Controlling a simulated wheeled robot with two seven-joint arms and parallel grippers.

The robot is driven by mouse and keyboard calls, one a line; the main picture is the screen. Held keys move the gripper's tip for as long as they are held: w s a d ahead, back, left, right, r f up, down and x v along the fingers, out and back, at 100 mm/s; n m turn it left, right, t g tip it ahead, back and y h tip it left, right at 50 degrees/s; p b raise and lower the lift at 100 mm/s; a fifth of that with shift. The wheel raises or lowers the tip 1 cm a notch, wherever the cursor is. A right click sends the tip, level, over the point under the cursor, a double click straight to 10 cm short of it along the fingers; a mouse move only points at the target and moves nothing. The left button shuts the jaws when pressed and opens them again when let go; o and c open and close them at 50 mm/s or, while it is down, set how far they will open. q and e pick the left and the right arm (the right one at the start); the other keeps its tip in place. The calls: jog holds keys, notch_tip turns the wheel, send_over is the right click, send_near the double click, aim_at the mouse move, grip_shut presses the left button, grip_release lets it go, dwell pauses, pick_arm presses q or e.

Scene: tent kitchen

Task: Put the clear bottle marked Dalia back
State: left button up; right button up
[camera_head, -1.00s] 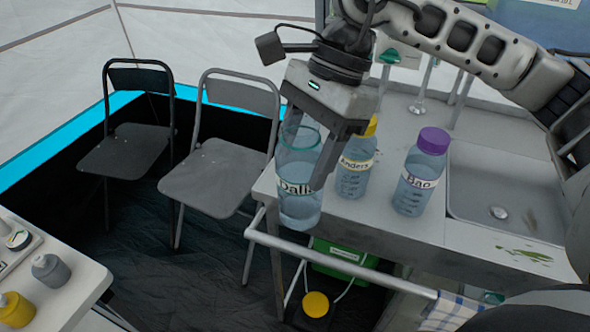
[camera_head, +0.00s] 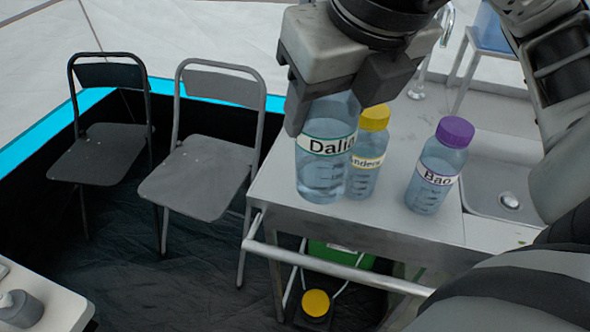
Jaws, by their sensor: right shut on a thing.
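The clear bottle marked Dalia (camera_head: 322,172) is upright, with a green-edged white label and water in it. My right gripper (camera_head: 322,105) is shut on its upper part from above, hiding its top. The bottle shows over the left end of the grey counter (camera_head: 290,190), in front of the Anders bottle. I cannot tell whether its base touches the counter. My left gripper is not in view.
A yellow-capped Anders bottle (camera_head: 368,160) stands just behind Dalia, partly hidden. A purple-capped Bao bottle (camera_head: 437,168) stands to the right, beside the sink (camera_head: 500,185). A rail (camera_head: 340,268) runs along the counter's front. Two folding chairs (camera_head: 200,175) stand left.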

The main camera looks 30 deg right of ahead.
jog(key=shift+d+m+h, duration=0.1)
jog(key=shift+m+h, duration=0.2)
jog(key=shift+m, duration=0.3)
jog(key=shift+w+d+f, duration=0.1)
jog(key=shift+w+d, duration=0.05)
jog(key=shift+w, duration=0.25)
jog(key=p, duration=0.1)
jog(key=w+p, duration=0.1)
jog(key=w+d+p, duration=0.1)
jog(key=shift+w+f, duration=0.1)
jog(key=shift+f, duration=0.15)
jog(key=w+d+f+p, duration=0.3)
jog(key=w+f, duration=0.6)
jog(key=f, duration=0.3)
jog(key=shift+w+d+f, duration=0.2)
jog(key=shift+w+d, duration=0.2)
jog(key=shift+d, duration=0.2)
jog(key=o, duration=1.1)
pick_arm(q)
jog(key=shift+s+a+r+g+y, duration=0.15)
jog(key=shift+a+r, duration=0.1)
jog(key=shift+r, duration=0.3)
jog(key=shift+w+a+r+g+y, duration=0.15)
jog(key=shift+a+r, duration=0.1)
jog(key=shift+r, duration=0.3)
pick_arm(e)
jog(key=shift+o, duration=0.2)
jog(key=v, duration=1.2)
jog(key=shift+r, duration=0.2)
